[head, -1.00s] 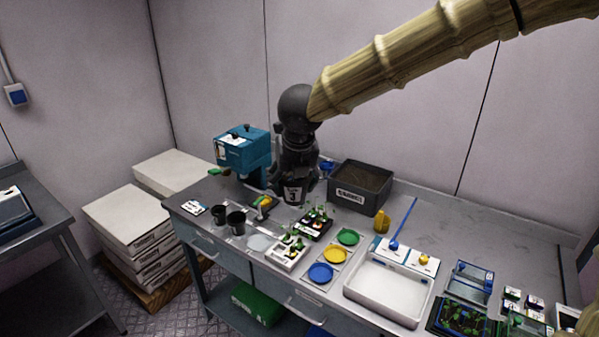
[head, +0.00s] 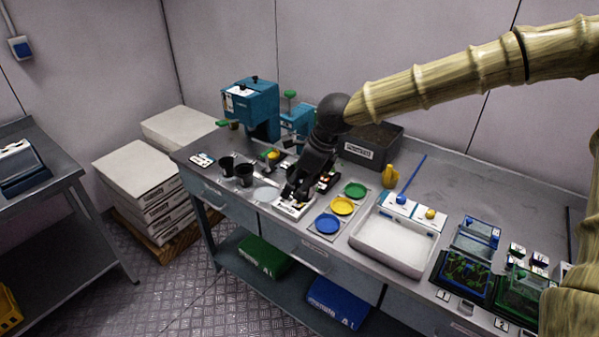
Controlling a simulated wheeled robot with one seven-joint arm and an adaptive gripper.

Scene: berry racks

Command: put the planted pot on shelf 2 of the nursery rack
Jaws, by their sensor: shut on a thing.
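My gripper (head: 296,190) is low over the white seedling tray (head: 290,212) near the bench's front edge, its fingers pointing down. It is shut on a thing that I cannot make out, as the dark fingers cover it. I cannot tell whether it touches the tray. Two black pots (head: 226,167) stand upright on the bench to the left of my gripper. I cannot see plants in them. I cannot make out the nursery rack or its shelf 2 in this view.
Coloured discs (head: 341,206), a white basin (head: 392,246) and a yellow bottle (head: 390,176) lie to the right. A grey bin (head: 383,163) and blue machine (head: 250,105) stand behind.

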